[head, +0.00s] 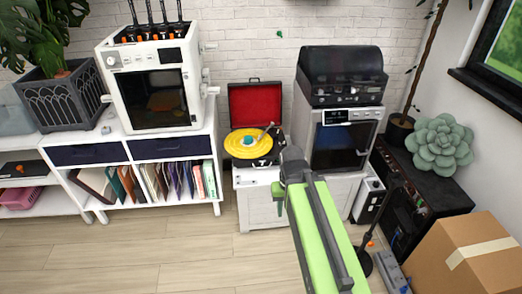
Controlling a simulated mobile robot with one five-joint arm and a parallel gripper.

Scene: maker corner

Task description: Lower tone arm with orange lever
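A record player (238,156) with an open red-lined lid (255,103) stands on a low white cabinet. A yellow record (241,149) with a teal centre lies on it. The pale tone arm (265,133) is at the record's right side; whether it is raised or touching the record is too small to tell. I cannot make out the orange lever clearly. My green arm reaches up from the bottom, and my dark gripper (289,162) is at the right of the record player, partly covering its right side. Its fingers are not clear, so open or shut cannot be told.
A white 3D printer (158,88) stands on a shelf (95,173) of folders at left. A silver oven-like machine (342,143) with a dark-lidded unit (338,77) is right of the record player. A cardboard box (470,262) stands at lower right. Wood floor at lower left is clear.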

